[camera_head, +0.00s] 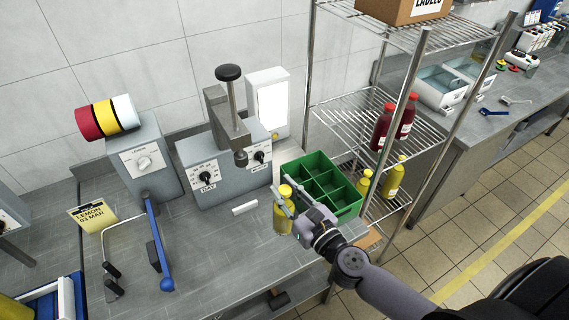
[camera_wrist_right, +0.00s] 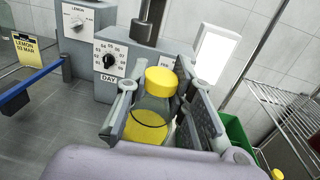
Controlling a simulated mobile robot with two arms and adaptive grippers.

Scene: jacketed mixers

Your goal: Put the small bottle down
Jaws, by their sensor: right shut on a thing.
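The small bottle (camera_head: 284,214) has a yellow cap and yellow contents. My right gripper (camera_head: 289,203) is shut on it, with the bottle roughly upright at the front of the grey bench, just left of the green crate. In the right wrist view the bottle (camera_wrist_right: 150,110) stands between the two fingers of the right gripper (camera_wrist_right: 158,108), its cap showing above them. I cannot tell whether its base touches the bench top. My left gripper is not in view.
The green crate (camera_head: 321,168) with compartments is close right of the bottle. Grey machines (camera_head: 222,165) with dials stand behind. A blue-handled lever (camera_head: 158,245) is at left. A wire rack (camera_head: 395,150) with red and yellow bottles stands right. Bench surface (camera_head: 222,252) left of the bottle is clear.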

